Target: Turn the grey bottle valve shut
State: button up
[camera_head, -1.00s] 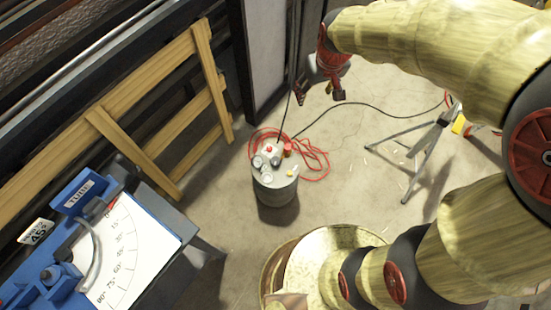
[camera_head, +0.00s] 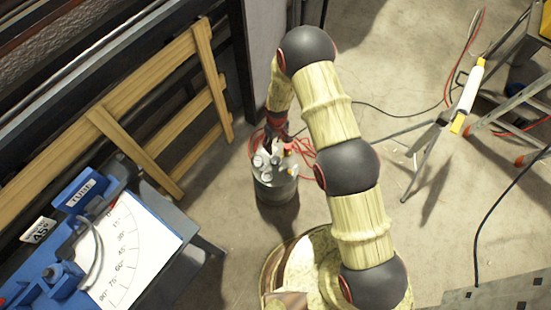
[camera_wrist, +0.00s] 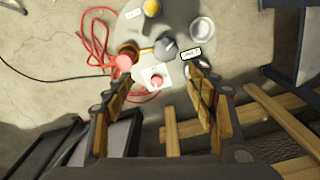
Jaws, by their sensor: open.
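A grey drum-shaped vessel (camera_head: 276,190) stands on the floor, with several fittings on its light top. In the wrist view a round dark grey knob (camera_wrist: 166,47), which looks like the grey bottle valve, sits near the middle of this top, with a light line across it. My gripper (camera_wrist: 162,76) is open and empty, pointing down over the top. The knob shows just beyond and between the fingertips, apart from them. In the head view my gripper (camera_head: 277,132) is above the vessel's far side and partly hides the top, so I cannot tell the knob there.
A red hose (camera_wrist: 97,40) lies beside the vessel. A wooden frame (camera_head: 150,110) stands left.

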aim_at(276, 160)
jog(key=f, duration=0.4)
jog(key=s+f+b, duration=0.1)
jog(key=f, duration=0.3)
jog(key=f+b, duration=0.1)
jog(key=f, duration=0.3)
jog(key=shift+s+a+f, duration=0.1)
jog(key=shift+s+a, duration=0.05)
jog(key=shift+a, duration=0.05)
jog(key=c, duration=0.4)
jog(key=c, duration=0.7)
jog(key=shift+c, duration=0.3)
